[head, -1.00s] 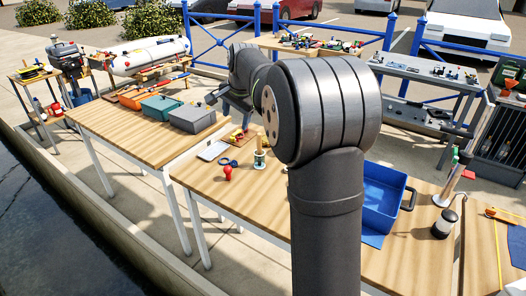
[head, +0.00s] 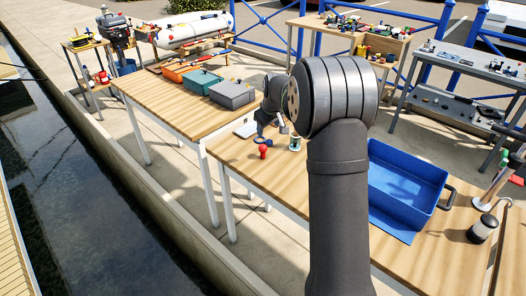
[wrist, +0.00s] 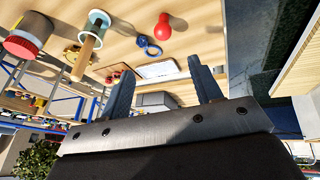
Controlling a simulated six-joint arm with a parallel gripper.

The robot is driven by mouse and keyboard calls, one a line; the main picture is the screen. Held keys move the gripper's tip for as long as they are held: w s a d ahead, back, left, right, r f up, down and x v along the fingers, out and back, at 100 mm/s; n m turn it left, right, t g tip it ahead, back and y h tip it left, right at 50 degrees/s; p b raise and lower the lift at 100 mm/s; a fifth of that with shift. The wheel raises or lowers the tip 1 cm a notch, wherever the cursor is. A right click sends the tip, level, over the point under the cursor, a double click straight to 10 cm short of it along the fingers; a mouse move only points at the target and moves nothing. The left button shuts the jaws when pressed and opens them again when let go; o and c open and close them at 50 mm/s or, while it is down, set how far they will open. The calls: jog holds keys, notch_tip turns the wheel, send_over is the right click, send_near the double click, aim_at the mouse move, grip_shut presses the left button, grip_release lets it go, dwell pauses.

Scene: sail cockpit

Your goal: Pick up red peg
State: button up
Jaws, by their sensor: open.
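A small red peg-like thing with a rounded body (head: 263,151) stands on the wooden table at its near left part. In the wrist view the red thing (wrist: 163,27) shows at the top, beyond my fingertips and apart from them. My gripper (wrist: 163,77) has its two fingers spread wide with nothing between them. In the head view my forearm reaches down to the table's far left corner, and the gripper there is small and partly hidden.
Blue rings (wrist: 149,46) lie close to the red thing. A spool with a wooden stick (wrist: 92,35) stands nearby. A white flat panel (wrist: 158,69) lies beyond the rings. A blue bin (head: 408,187) stands right of my arm. A grey box (head: 232,95) sits on the neighbouring table.

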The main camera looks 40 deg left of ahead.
aim_at(263, 146)
jog(key=x, duration=1.2)
jog(key=shift+a+f, duration=0.1)
jog(key=shift+f, duration=0.05)
jog(key=shift+s+a+x, duration=0.1)
jog(key=shift+x, duration=1.25)
jog(key=shift+s+a+x, duration=0.1)
jog(key=shift+s+x, duration=0.05)
jog(key=shift+x, duration=1.15)
jog(key=c, duration=1)
